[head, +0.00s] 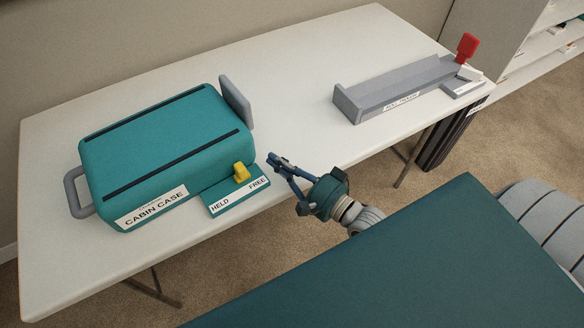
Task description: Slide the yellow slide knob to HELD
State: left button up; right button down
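The yellow slide knob (241,172) stands on a small teal panel (232,191) at the front right of the teal cabin case (165,140). The panel has a HELD label (220,205) at its left end and a FREE label (257,184) at its right end. The knob sits between the two labels, nearer FREE. My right gripper (272,159) is to the right of the knob and apart from it. Its fingers converge to tips that look closed together, with nothing seen between them. My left gripper is not in view.
The case has a grey handle (75,190) at left and a grey plate (236,101) at right. A grey tray-like fixture (395,88) with a red-topped lever (467,47) stands at the table's right end. The white table (290,65) is clear between them.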

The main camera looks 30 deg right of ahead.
aim_at(241, 172)
jog(key=shift+x, duration=1.1)
jog(key=a, duration=0.1)
jog(key=a+p, duration=0.1)
jog(key=shift+s+a, duration=0.25)
jog(key=shift+s, duration=0.15)
jog(key=shift+s+a, duration=0.15)
jog(key=shift+a, duration=0.5)
jog(key=a, duration=0.2)
jog(key=a+p, duration=0.1)
jog(key=a, duration=0.2)
jog(key=s+a, duration=0.1)
jog(key=a, duration=0.1)
jog(key=shift+a, duration=0.15)
jog(key=shift+w, duration=0.1)
